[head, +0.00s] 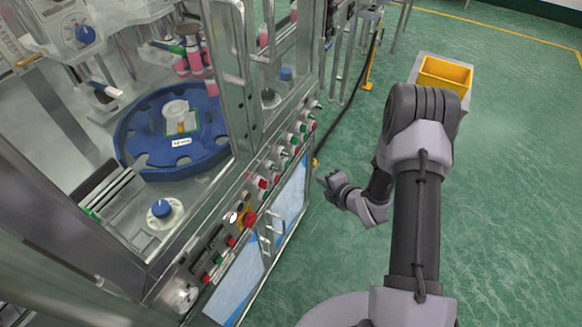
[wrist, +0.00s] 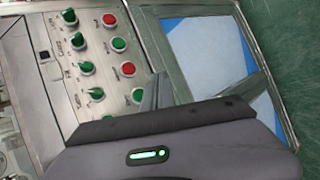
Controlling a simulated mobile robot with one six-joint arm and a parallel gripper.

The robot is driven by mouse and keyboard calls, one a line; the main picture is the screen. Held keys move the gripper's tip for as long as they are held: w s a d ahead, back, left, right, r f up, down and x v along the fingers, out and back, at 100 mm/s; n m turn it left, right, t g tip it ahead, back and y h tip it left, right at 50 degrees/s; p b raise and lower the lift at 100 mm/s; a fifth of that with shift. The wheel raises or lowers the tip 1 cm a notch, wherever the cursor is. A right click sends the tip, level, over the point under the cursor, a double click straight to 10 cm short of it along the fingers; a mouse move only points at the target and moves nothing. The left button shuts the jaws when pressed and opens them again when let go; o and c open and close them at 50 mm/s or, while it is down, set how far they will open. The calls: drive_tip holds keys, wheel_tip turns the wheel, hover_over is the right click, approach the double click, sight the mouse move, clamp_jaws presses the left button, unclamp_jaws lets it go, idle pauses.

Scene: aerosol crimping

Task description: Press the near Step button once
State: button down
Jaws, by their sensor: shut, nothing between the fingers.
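The control panel (head: 270,165) runs along the machine's front edge, with a row of knobs and buttons. The wrist view shows green selector knobs (wrist: 78,41) beside a line of push buttons: a red button (wrist: 110,19), a green button (wrist: 118,44), a second red button (wrist: 128,69) and a second green button (wrist: 138,94). Their labels are too small to read, so I cannot tell which is Step. My gripper (head: 324,179) is shut and empty, out in front of the panel. Its fingers (wrist: 158,92) overlap the panel edge in the wrist view, close beside the second green button; contact cannot be told.
A nearer panel section has a large red mushroom button (head: 249,218) and a lit white button (head: 233,217). Door handles (head: 270,232) stick out below the panel. A blue rotary table (head: 140,128) sits inside the machine. A yellow bin (head: 445,74) stands behind; the green floor is open on the right.

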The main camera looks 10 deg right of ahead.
sight(286, 164)
drive_tip(key=shift+w+a, duration=0.1)
drive_tip(key=shift+w, duration=0.05)
drive_tip(key=w+a, duration=0.5)
drive_tip(key=a, duration=0.2)
drive_tip(key=shift+b, duration=0.35)
idle(1.9)
drive_tip(key=shift+w+a+b, duration=0.25)
drive_tip(key=shift+a+b, duration=0.05)
drive_tip(key=shift+b, duration=0.1)
